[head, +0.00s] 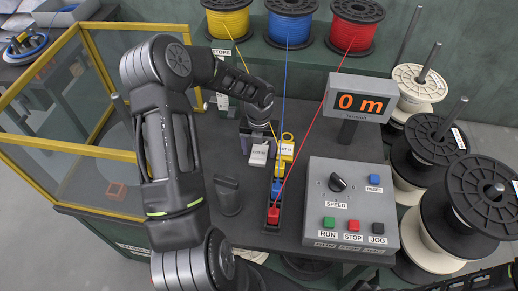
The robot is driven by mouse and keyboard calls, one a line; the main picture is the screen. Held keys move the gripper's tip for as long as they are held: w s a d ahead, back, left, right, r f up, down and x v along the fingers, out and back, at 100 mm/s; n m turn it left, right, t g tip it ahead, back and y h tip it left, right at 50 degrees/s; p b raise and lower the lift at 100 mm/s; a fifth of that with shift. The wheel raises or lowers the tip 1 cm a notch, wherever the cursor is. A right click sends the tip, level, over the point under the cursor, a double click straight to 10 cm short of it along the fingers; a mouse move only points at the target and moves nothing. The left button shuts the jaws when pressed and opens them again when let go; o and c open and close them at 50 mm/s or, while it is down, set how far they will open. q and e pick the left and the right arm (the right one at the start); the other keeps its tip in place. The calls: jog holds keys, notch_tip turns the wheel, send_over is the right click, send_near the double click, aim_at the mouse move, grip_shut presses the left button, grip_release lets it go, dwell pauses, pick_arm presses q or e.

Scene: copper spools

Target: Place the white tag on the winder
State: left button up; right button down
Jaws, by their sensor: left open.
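A white tag (259,156) with small dark print lies on the dark bench, just left of the wire guide (274,205). A second pale printed tag (286,150) lies right of it, by a yellow ring. My left gripper (257,146) points down at the white tag, open. Its fingers look close to the tag's far edge; I cannot tell whether they touch it. The winder seems to be the bench machine with a grey control box (350,205) and an orange "0 m" display (360,102). My right gripper is out of view.
Yellow (229,22), blue (289,25) and red (354,27) wire spools stand at the back, their wires running to the guide. Several large spools (485,195) crowd the right. A yellow-framed guard (110,152) stands left. A dark post (227,196) stands beside my left arm.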

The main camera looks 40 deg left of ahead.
aim_at(259, 155)
pick_arm(q)
notch_tip(259, 155, up, 12)
jog(key=shift+r, duration=0.15)
dwell(0.5)
dwell(0.7)
